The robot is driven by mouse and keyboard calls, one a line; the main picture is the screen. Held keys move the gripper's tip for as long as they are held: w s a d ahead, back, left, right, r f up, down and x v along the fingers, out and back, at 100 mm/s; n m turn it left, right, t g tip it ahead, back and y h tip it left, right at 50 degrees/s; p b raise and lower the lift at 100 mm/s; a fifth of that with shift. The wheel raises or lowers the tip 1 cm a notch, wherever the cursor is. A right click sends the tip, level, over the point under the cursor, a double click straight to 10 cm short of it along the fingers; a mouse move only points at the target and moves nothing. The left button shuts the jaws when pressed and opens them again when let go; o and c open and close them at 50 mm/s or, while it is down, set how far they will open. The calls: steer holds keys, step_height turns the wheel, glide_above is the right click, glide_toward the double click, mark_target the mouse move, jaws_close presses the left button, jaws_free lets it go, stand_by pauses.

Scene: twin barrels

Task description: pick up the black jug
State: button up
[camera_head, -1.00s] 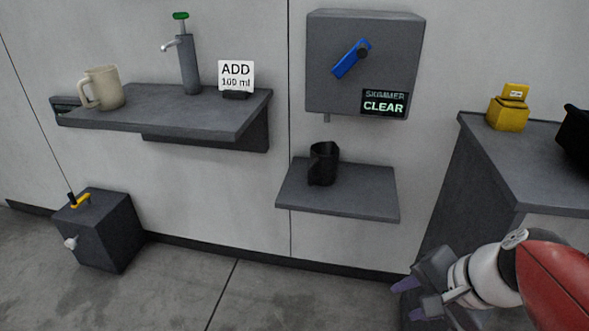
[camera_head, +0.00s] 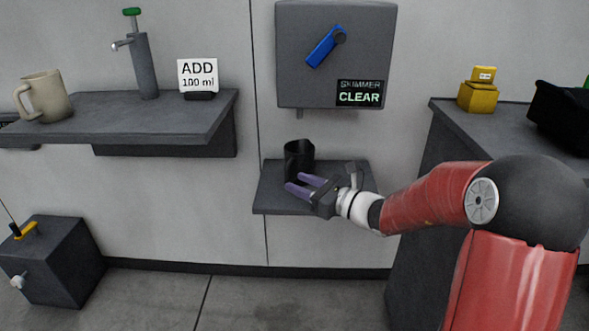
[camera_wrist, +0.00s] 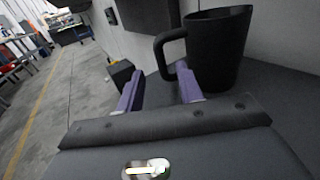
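The black jug (camera_head: 299,155) stands upright on the small grey shelf (camera_head: 273,200) under the wall box. In the wrist view the jug (camera_wrist: 220,50) is at the upper right, with its handle turned left toward my fingers. My gripper (camera_head: 304,185) is in front of the jug, over the shelf. Its two purple fingers (camera_wrist: 160,90) are open with a gap between them. The right finger's tip appears close to the lower end of the handle; I cannot tell whether it touches. Nothing is between the fingers. In the head view my gripper hides the jug's lower part.
A grey box (camera_head: 335,80) with a blue lever (camera_head: 325,47) hangs above the shelf. A wider shelf (camera_head: 190,128) at left holds a beige jug (camera_head: 45,97), a pump (camera_head: 145,65) and a sign. A counter (camera_head: 440,125) with a yellow object (camera_head: 478,92) stands at right.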

mark_target(289, 180)
steer(key=x, duration=0.7)
steer(key=shift+d+f, duration=0.1)
steer(key=shift+f, duration=0.15)
jaws_close()
